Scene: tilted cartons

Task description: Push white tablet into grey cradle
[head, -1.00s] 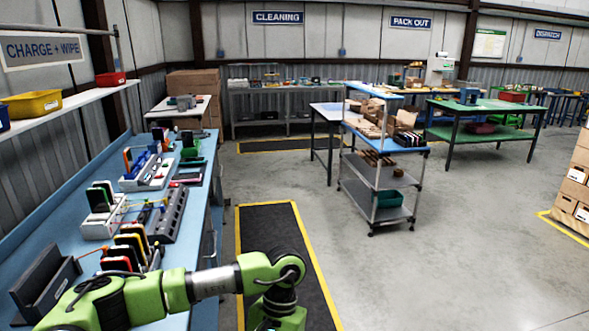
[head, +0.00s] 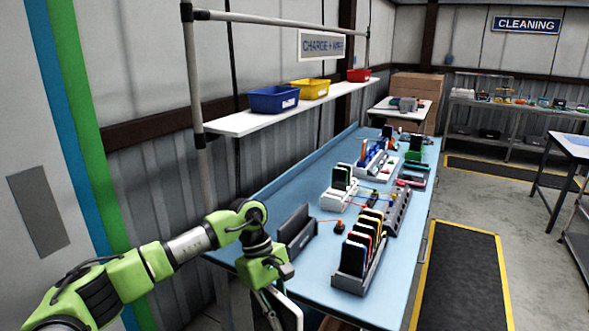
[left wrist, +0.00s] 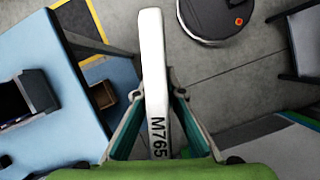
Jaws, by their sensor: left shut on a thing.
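My left gripper (head: 273,286) is shut on the white tablet (head: 288,311), low in front of the blue bench's near end in the head view. In the left wrist view the tablet (left wrist: 153,75) stands edge-on between both fingers (left wrist: 157,110), with M765 printed on its edge. A dark grey slotted holder (head: 297,232), probably the grey cradle, stands on the bench just beyond the gripper, apart from the tablet. Its slot looks empty. A dark holder on a blue surface also shows at the left of the left wrist view (left wrist: 38,92). My right gripper is not in view.
A rack of several coloured devices (head: 347,282) stands right of the holder, with a small orange-and-black item (head: 339,227) between them. More chargers (head: 340,198) sit farther back. A shelf (head: 240,122) with bins overhangs the bench (head: 285,193).

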